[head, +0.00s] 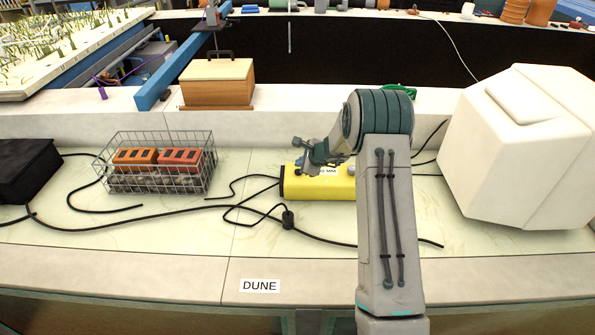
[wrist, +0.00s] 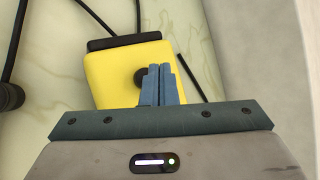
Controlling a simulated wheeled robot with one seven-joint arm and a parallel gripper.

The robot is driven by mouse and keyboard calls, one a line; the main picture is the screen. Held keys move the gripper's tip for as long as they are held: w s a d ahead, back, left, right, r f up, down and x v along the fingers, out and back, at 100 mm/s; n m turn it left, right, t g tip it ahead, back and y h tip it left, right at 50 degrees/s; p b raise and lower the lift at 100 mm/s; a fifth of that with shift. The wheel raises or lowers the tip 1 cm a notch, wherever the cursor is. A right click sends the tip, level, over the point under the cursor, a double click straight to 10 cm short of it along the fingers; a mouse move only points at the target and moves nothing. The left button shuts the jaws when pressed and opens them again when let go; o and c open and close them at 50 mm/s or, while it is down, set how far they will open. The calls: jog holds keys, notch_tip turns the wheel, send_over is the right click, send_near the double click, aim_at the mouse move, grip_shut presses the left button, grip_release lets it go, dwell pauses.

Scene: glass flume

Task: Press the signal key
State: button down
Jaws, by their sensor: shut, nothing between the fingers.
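A yellow box (head: 300,187) with a dark end lies on the pale counter in the middle of the head view. Part of a white label shows on it. In the wrist view the yellow box (wrist: 108,82) has a round black knob (wrist: 139,77) on its top face, which looks like the signal key. My gripper (wrist: 161,70) is shut and empty. Its blue fingertips appear just right of the knob and cover part of it. In the head view my gripper (head: 303,147) is over the box, and my arm hides its right end. I cannot tell whether the fingers touch it.
A wire basket (head: 155,183) with orange blocks stands left. Black cables (head: 150,226) run across the counter around the box. A large white block (head: 525,150) stands right and a wooden box (head: 217,84) sits on the ledge behind. The front counter beside the DUNE label (head: 260,286) is clear.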

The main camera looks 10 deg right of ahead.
jog(key=shift+f, duration=0.2)
dwell(0.5)
jog(key=shift+f+b, duration=0.3)
jog(key=shift+b, duration=0.45)
jog(key=shift+f+b, duration=0.5)
jog(key=shift+b, duration=0.15)
dwell(0.3)
jog(key=shift+r, duration=0.1)
jog(key=shift+r+p, duration=0.65)
jog(key=shift+r, duration=0.25)
jog(key=shift+r, duration=0.1)
jog(key=shift+r+p, duration=2.15)
jog(key=shift+r, duration=0.75)
